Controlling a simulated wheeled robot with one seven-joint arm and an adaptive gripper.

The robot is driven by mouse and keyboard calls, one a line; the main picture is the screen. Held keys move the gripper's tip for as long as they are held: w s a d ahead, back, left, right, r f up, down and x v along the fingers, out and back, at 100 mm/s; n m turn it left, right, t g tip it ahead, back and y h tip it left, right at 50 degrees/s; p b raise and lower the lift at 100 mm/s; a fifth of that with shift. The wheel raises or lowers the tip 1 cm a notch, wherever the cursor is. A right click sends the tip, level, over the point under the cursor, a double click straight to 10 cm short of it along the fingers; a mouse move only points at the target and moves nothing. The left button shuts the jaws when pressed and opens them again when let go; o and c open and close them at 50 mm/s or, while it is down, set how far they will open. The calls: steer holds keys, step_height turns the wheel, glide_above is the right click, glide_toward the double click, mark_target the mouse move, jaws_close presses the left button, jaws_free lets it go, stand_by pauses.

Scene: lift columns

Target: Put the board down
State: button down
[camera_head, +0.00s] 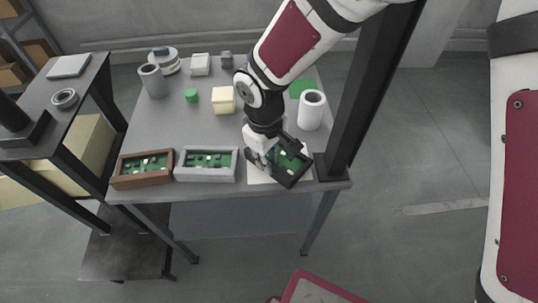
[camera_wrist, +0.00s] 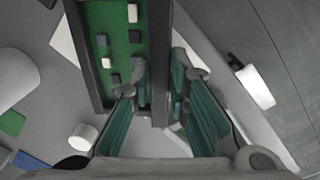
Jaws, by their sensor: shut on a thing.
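A green board (camera_head: 287,164) with small pale and dark parts lies in a black tray (camera_head: 291,180) at the front right of the table (camera_head: 190,127). The tray sits askew over a white sheet (camera_head: 256,176); I cannot tell whether it touches it. My gripper (camera_head: 268,158) is shut on the tray's wall. In the wrist view the teal fingers (camera_wrist: 164,92) pinch the dark wall, with the green board (camera_wrist: 118,45) left of them. My gripper hides part of the tray in the head view.
A brown tray (camera_head: 115,181) and a grey tray (camera_head: 207,178), each with a green board, stand to the left. A white cup (camera_head: 311,111) and a dark post (camera_head: 366,100) stand close on the right. Yellow notes (camera_head: 223,100) lie behind. The table's front edge is near.

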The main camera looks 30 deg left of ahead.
steer(key=c, duration=1.5)
jaws_free()
steer(key=shift+f, duration=0.1)
steer(key=shift+c, duration=0.2)
step_height(320, 180, up, 12)
steer(key=shift+s+p, duration=0.3)
steer(key=shift+s, duration=0.05)
steer(key=shift+a, duration=0.1)
